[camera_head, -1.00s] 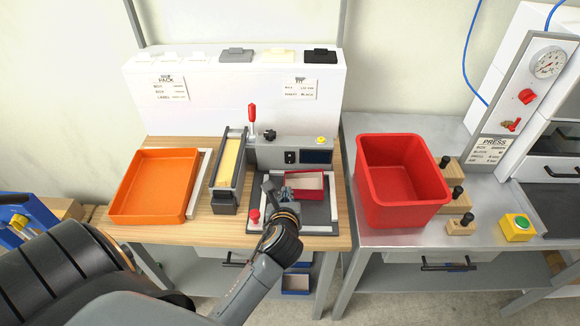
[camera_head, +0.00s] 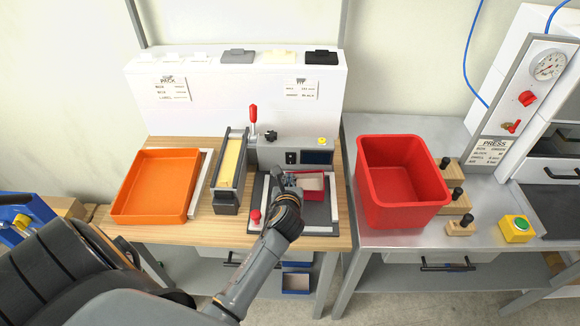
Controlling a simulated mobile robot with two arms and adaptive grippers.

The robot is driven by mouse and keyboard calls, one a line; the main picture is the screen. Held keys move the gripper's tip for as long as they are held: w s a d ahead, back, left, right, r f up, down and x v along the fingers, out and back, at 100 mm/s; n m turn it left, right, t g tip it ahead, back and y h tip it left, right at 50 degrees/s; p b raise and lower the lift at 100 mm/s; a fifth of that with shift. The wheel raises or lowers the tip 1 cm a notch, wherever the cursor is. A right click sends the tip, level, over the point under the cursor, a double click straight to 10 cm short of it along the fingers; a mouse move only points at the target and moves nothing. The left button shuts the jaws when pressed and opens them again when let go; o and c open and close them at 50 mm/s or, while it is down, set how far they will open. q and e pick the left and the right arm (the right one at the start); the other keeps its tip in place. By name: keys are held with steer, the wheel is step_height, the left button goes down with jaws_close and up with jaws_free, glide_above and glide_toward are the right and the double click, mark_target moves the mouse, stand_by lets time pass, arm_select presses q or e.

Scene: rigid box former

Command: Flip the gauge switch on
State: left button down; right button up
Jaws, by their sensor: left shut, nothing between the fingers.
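A grey gauge unit (camera_head: 268,156) stands at the back of the wooden table. On its front is a small black switch (camera_head: 291,158), left of a dark screen (camera_head: 317,157). The switch is too small to tell its position. My left gripper (camera_head: 287,181) is shut and empty. Its fingertips are just below and in front of the switch, beside a small red box with a pale inside (camera_head: 312,184). I cannot tell whether they touch the box. My right gripper is not in view.
A red-knobbed lever (camera_head: 253,118), a black knob (camera_head: 270,136) and a yellow button (camera_head: 321,141) sit on the unit. A red knob (camera_head: 255,216) is at the dark plate's front left. An orange tray (camera_head: 158,186) is left; a red bin (camera_head: 398,184) is right.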

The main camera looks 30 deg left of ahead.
mark_target(290, 164)
arm_select(q)
steer(key=x, duration=0.4)
steer(key=r+x, duration=0.1)
steer(key=x, duration=0.1)
steer(key=shift+w+a+f+p, duration=0.1)
steer(key=shift+w+a+p, duration=0.1)
steer(key=shift+w+p, duration=0.2)
steer(key=shift+f+b, duration=0.25)
steer(key=shift+b, duration=0.4)
steer(key=shift+w+a+t+b, duration=0.15)
steer(key=shift+t+b, duration=0.15)
steer(key=shift+b, duration=0.05)
steer(key=shift+r+p, duration=1.15)
steer(key=shift+p, duration=0.1)
steer(key=shift+f, duration=0.1)
